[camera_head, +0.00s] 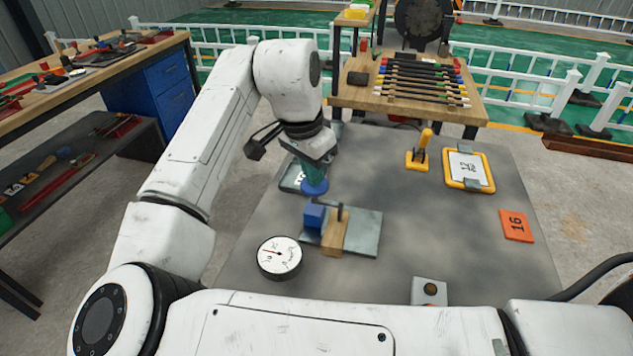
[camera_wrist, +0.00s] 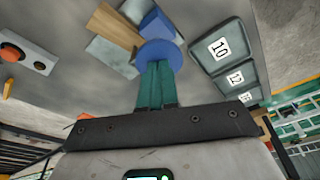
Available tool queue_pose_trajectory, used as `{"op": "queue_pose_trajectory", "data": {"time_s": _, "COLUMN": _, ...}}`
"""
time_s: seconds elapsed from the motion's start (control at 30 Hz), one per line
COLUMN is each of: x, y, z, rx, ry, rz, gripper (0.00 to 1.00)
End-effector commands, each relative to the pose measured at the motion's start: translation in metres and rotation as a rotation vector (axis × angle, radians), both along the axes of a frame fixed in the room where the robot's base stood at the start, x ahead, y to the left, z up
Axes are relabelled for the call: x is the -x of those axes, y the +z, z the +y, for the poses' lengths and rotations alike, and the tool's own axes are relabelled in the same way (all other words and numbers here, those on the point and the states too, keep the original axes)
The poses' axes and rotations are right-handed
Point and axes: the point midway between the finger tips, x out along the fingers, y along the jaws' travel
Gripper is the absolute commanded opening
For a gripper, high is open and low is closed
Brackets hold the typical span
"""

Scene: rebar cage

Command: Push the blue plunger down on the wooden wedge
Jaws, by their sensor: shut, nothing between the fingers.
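A wooden wedge (camera_head: 334,237) lies on a grey metal plate (camera_head: 367,232) on the table, with a blue block (camera_head: 313,216) against its left side. A dark bar stands over the wedge's far end. The wrist view also shows the wedge (camera_wrist: 113,27) and block (camera_wrist: 157,23). A round blue disc (camera_head: 314,187) shows at the fingertips; I cannot tell whether this or the block is the plunger. My gripper (camera_head: 314,176), with teal fingers, is shut and points down just beyond the block.
A round dial gauge (camera_head: 279,257) lies left of the plate. A small box with a button (camera_head: 429,291) is at the front. Numbered trays (camera_wrist: 219,47) are near my gripper.

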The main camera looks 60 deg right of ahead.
Motion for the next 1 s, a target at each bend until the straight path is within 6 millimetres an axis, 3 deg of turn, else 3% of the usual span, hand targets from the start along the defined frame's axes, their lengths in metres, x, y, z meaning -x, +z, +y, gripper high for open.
{"op": "queue_pose_trajectory", "data": {"time_s": 0.57, "x": 0.0, "y": -0.003, "z": 0.0, "rx": -0.001, "ry": 0.0, "rz": 0.001, "gripper": 0.0}}
{"op": "queue_pose_trajectory", "data": {"time_s": 1.0, "x": 0.0, "y": 0.027, "z": 0.0, "rx": 0.0, "ry": 0.0, "rz": 0.0, "gripper": 0.0}}
